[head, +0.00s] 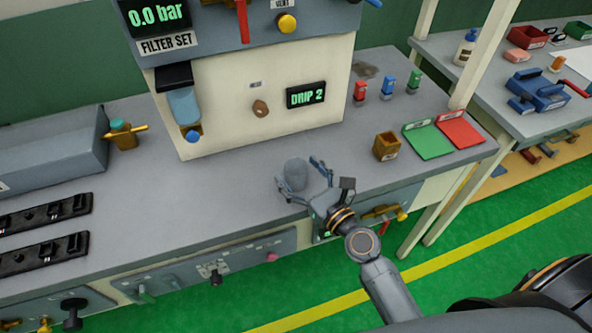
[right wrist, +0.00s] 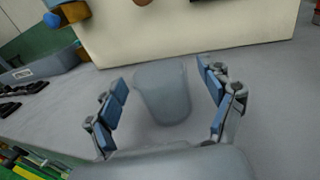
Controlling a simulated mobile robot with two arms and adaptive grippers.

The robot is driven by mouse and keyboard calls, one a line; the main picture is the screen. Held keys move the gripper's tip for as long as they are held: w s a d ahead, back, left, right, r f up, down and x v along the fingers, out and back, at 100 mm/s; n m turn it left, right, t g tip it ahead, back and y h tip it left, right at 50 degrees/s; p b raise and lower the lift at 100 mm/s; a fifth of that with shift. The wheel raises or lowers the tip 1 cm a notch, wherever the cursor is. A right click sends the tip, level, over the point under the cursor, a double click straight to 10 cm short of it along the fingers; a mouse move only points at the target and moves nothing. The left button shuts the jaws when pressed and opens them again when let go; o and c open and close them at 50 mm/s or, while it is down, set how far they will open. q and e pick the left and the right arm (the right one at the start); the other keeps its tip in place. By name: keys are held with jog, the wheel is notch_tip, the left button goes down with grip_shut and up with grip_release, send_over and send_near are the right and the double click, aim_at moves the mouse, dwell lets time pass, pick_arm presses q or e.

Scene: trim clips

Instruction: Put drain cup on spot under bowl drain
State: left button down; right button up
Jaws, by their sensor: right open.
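The drain cup (head: 293,175), a grey, tapered, see-through cup, appears to stand on the grey bench near its front edge. My right gripper (head: 300,170) is open, with one finger on each side of the cup. In the right wrist view the cup (right wrist: 162,92) sits between the blue finger pads, with gaps on both sides. The filter bowl (head: 184,104), with its blue drain knob (head: 193,136), hangs on the cream panel to the upper left. I cannot make out a marked spot on the bench below it. My left gripper is not in view.
A brown box (head: 386,146) and green (head: 428,141) and red (head: 460,130) trays lie to the right. Red, blue and green small bottles (head: 387,86) stand behind. A brass valve (head: 124,134) is at the left. The bench between cup and panel is clear.

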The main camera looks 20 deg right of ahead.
jog(key=shift+w+a, duration=0.2)
jog(key=shift+w, duration=0.45)
jog(key=shift+s, duration=0.1)
jog(key=c, duration=1.4)
